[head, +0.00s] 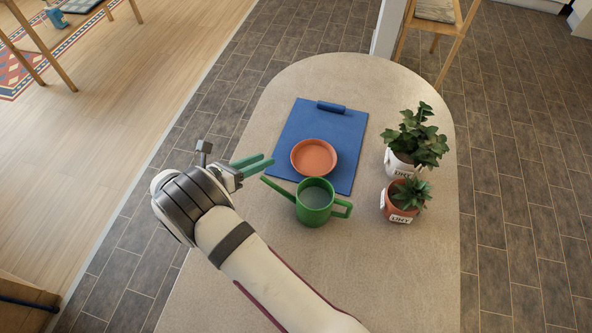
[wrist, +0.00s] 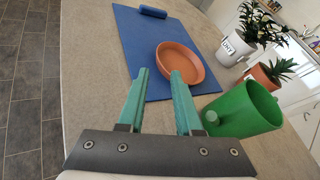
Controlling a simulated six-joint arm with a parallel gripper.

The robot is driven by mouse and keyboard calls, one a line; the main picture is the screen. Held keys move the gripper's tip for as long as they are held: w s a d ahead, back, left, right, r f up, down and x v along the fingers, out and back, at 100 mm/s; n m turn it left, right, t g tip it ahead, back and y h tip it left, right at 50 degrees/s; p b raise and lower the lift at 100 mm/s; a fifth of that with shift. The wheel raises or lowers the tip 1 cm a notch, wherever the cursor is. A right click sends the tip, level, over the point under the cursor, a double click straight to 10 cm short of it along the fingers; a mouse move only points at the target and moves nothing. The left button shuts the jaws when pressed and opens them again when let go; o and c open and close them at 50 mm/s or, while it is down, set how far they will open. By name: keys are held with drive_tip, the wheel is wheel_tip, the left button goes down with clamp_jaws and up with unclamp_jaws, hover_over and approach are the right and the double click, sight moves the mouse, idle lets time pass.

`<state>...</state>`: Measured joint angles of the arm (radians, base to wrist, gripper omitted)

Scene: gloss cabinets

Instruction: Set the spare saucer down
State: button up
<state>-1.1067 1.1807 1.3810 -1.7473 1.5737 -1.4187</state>
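The spare saucer, a round terracotta dish (head: 313,158), lies on a blue mat (head: 343,182) on the table. In the wrist view the saucer (wrist: 179,62) sits just beyond my fingertips, apart from them, on the mat (wrist: 138,35). My gripper (head: 268,162) has green fingers and is left of the saucer, above the table near the mat's left edge. In the wrist view my gripper (wrist: 158,74) is open, with a clear gap and nothing between its fingers.
A green watering can (head: 315,203) stands in front of the saucer, close to my gripper, its spout pointing left. Two labelled potted plants, one in a white pot (head: 399,166) and one in a terracotta pot (head: 401,208), stand right of the mat. The table's near part (head: 400,280) is clear.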

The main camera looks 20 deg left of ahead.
drive_tip(key=s+d+r+m+g, duration=0.3)
drive_tip(key=d+r+m+g, duration=0.2)
drive_tip(key=d+r+m, duration=0.5)
drive_tip(key=s+d+r+m+g, duration=0.2)
drive_tip(key=d+r+m+g, duration=0.25)
drive_tip(key=d+m, duration=0.6)
drive_tip(key=s+d+r+m+g+y, duration=0.1)
drive_tip(key=s+d+m+g+y, duration=0.1)
drive_tip(key=s+d+m, duration=0.4)
drive_tip(key=s+d+r+m+g+y, duration=0.2)
drive_tip(key=s+d+m+y, duration=0.15)
drive_tip(key=s, duration=0.35)
drive_tip(key=s+a+m+t+y, duration=0.1)
drive_tip(key=s+a+m+y, duration=0.2)
drive_tip(key=s+m, duration=0.5)
drive_tip(key=shift+f+m+y, duration=0.25)
drive_tip(key=shift+m+y, duration=0.1)
drive_tip(key=shift+m, duration=0.25)
